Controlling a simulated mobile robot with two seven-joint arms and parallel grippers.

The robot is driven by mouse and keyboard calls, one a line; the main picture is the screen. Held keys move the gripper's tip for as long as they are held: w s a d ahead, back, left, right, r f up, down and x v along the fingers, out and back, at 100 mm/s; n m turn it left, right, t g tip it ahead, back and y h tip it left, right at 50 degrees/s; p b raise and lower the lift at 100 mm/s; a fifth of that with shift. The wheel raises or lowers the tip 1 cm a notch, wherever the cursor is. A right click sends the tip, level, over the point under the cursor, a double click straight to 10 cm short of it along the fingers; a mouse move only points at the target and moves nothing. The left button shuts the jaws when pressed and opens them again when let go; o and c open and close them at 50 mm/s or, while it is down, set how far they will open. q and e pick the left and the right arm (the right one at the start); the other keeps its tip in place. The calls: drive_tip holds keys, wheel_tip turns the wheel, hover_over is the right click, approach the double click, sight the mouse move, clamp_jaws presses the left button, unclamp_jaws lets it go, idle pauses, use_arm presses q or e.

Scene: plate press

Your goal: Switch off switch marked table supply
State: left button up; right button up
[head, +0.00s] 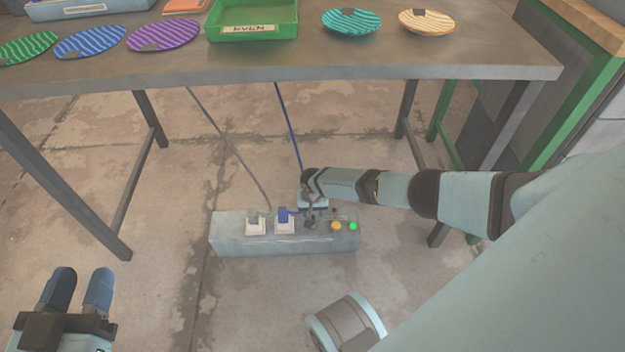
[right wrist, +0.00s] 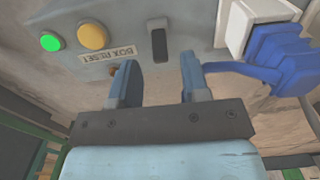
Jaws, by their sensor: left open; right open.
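A grey supply box (head: 285,240) stands on the floor below the table. A black switch (right wrist: 159,45) on its face shows in the right wrist view; no table supply marking is readable. My right gripper (right wrist: 158,72) is open, its fingers short of the switch and to either side of it, with nothing between them. In the head view my right gripper (head: 311,217) is at the box and hides the switch. My left gripper (head: 79,288) is open and empty above the floor at lower left.
A yellow button (right wrist: 93,36) by a "BOX RESET" label and a green light (right wrist: 50,42) sit left of the switch in the wrist view. A blue plug (right wrist: 280,58) sits in a white socket close to the right finger. The table (head: 300,72) holds plates and a green tray.

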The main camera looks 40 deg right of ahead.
wheel_tip(320, 180, down, 2)
drive_tip(key=shift+f+b, duration=0.2)
drive_tip(key=shift+b, duration=0.3)
use_arm(q)
drive_tip(key=shift+w+a+r+m+t, duration=0.2)
drive_tip(key=shift+w+a+m+t, duration=0.15)
drive_tip(key=shift+m, duration=0.35)
use_arm(e)
drive_tip(key=shift+f, duration=0.2)
drive_tip(key=shift+c, duration=0.4)
clamp_jaws()
use_arm(q)
drive_tip(key=shift+r, duration=0.15)
use_arm(e)
drive_tip(key=shift+r, duration=0.1)
